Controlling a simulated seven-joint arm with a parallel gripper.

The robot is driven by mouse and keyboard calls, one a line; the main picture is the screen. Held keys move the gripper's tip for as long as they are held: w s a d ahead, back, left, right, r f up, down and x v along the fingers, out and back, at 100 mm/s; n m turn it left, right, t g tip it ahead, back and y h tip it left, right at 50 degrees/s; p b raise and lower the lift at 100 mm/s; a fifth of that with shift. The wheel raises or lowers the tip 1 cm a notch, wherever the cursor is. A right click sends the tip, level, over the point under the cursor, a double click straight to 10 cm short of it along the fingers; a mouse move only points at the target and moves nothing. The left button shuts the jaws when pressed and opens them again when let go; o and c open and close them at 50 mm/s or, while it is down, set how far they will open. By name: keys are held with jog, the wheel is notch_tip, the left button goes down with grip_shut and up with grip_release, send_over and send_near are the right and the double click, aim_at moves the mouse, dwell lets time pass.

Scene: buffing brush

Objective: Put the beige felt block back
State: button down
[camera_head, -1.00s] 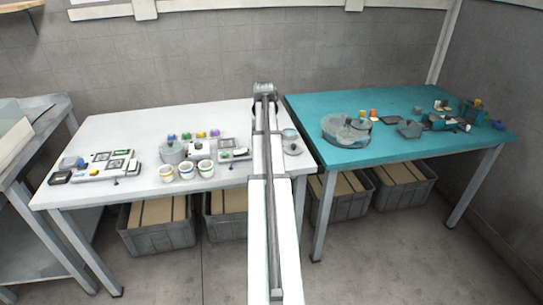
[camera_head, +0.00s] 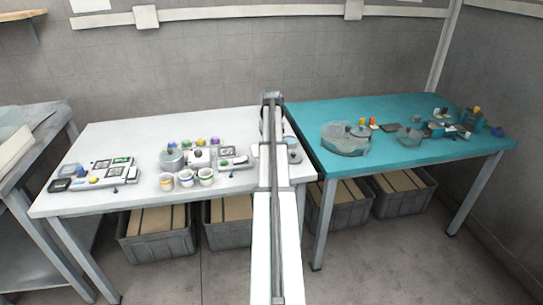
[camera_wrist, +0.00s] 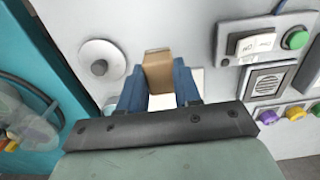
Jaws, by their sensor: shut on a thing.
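My gripper (camera_wrist: 159,80) has two blue fingers and is shut on the beige felt block (camera_wrist: 158,65), which shows between the fingertips in the wrist view. The block is over the white table (camera_wrist: 185,25). I cannot tell whether it touches anything below. A small white patch shows behind the block and fingers, too hidden to name. In the head view my arm covers the gripper and the block.
A round pale disc with a grey knob (camera_wrist: 102,60) lies left of the fingers. A switch panel with a green button (camera_wrist: 295,39) and coloured knobs is at the right. The teal table (camera_head: 385,145) adjoins the white one; a clear round container (camera_head: 345,140) stands on it.

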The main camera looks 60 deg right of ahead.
jog(key=shift+f, duration=2.55)
jog(key=shift+f, duration=0.15)
jog(key=c, duration=0.8)
grip_release()
notch_tip(320, 180, up, 12)
jog(key=shift+r, duration=0.15)
